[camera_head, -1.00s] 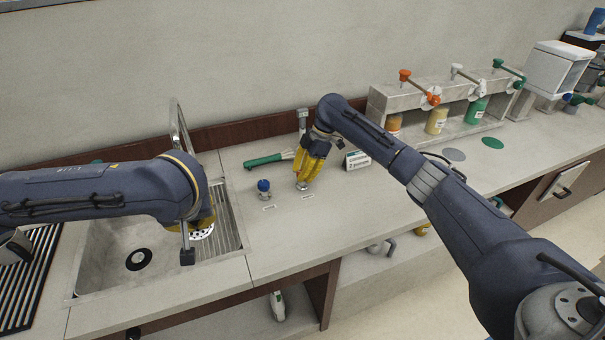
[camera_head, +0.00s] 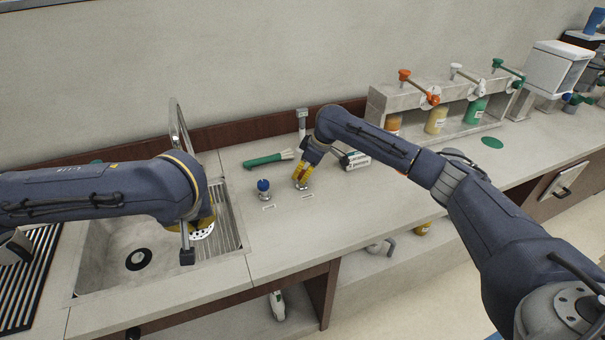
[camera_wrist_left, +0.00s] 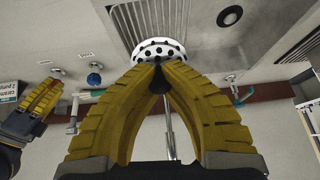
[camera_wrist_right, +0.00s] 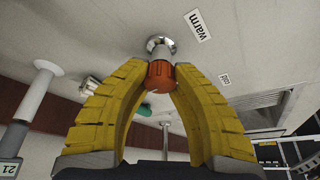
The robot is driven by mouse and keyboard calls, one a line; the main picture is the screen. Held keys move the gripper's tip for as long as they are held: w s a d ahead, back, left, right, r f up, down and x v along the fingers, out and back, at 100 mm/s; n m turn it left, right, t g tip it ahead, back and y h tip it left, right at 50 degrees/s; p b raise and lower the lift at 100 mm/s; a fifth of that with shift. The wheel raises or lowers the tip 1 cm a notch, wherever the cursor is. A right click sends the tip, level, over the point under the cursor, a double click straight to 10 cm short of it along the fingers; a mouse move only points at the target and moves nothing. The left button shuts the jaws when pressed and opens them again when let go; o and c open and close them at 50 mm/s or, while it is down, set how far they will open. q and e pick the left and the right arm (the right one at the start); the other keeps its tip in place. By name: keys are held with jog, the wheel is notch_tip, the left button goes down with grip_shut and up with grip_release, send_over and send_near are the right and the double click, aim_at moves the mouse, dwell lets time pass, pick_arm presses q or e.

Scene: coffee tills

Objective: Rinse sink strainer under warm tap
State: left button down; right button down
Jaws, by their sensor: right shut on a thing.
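The white strainer with dark holes (camera_head: 203,233) is at the fingertips of my left gripper (camera_head: 206,222), above the right part of the sink. In the left wrist view the fingertips meet at the strainer (camera_wrist_left: 158,49), and that gripper (camera_wrist_left: 158,66) is shut on it. My right gripper (camera_head: 302,181) is shut on the red tap knob, which shows between its fingers (camera_wrist_right: 160,74) in the right wrist view. The "warm" label (camera_wrist_right: 198,23) lies beside that knob. The blue knob (camera_head: 263,185) stands to its left. The metal faucet (camera_head: 178,125) rises behind the sink. I cannot make out any water.
The sink (camera_head: 100,255) has a dark drain (camera_head: 139,259) and a ribbed drainboard (camera_head: 226,220). A green-handled brush (camera_head: 265,159) and a small sign (camera_head: 356,160) lie behind the knobs. A dispenser rack (camera_head: 385,100) with bottles stands at the right. The front counter is clear.

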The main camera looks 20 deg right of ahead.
jog(key=shift+a+r+m, duration=0.15)
jog(key=shift+a+m, duration=0.1)
jog(key=shift+m, duration=0.05)
jog(key=c, duration=1.2)
grip_release()
jog(key=shift+w, duration=0.15)
jog(key=shift+c, duration=0.2)
jog(key=shift+o, duration=1.2)
jog(key=shift+d, duration=0.1)
jog(key=v, duration=1.2)
